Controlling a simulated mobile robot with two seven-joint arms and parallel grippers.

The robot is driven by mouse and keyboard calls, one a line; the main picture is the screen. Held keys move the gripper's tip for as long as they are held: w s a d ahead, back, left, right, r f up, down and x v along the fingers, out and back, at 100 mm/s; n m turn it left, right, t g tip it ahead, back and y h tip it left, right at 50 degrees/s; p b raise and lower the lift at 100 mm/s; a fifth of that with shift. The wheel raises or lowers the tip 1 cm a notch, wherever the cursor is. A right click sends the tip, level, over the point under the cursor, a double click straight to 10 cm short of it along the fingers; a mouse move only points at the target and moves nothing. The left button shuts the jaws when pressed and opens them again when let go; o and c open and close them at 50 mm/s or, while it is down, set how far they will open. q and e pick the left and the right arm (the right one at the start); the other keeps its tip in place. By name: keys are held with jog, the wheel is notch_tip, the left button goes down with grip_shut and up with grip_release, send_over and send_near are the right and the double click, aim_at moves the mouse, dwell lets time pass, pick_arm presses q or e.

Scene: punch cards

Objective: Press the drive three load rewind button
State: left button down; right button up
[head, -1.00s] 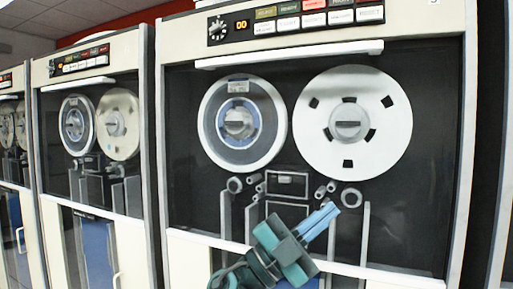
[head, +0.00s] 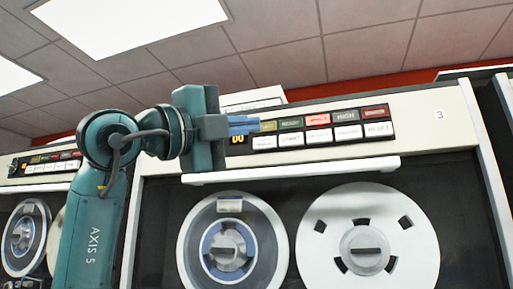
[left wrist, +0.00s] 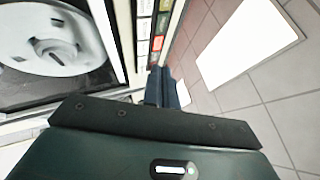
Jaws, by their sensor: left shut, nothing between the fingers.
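The drive marked 3 (head: 438,114) fills the right of the head view. Its button panel (head: 335,124) has a top row of coloured indicators, one lit red (head: 317,119), above a row of white buttons. The leftmost white button (head: 264,142) is just right of my fingertips; its label is too small to read for certain. In the left wrist view the fingers (left wrist: 168,86) lie beside the panel (left wrist: 150,32); contact cannot be told. My right gripper is out of view.
A pale ledge (head: 300,170) juts out below the panel, over two tape reels (head: 368,250). A neighbouring drive (head: 45,165) stands at the left.

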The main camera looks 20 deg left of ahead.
pick_arm(q)
jog(key=shift+s+a+r+n+t+y, duration=0.35)
jog(key=shift+a+r+y, duration=0.2)
jog(key=shift+r, duration=0.2)
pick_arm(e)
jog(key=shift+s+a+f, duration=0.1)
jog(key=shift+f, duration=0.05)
pick_arm(q)
jog(key=shift+w, duration=0.1)
jog(key=p, duration=0.4)
send_near(265, 143)
jog(key=w+d+r, duration=0.3)
jog(key=w+d, duration=0.1)
jog(key=shift+s+d+r, duration=0.1)
jog(key=shift+s+r, duration=0.05)
jog(key=shift+s, duration=0.05)
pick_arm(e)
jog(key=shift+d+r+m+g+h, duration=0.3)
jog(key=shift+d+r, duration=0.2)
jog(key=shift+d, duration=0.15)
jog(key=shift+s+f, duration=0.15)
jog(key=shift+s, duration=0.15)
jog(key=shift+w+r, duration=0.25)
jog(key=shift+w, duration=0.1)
pick_arm(q)
jog(key=shift+w, duration=0.1)
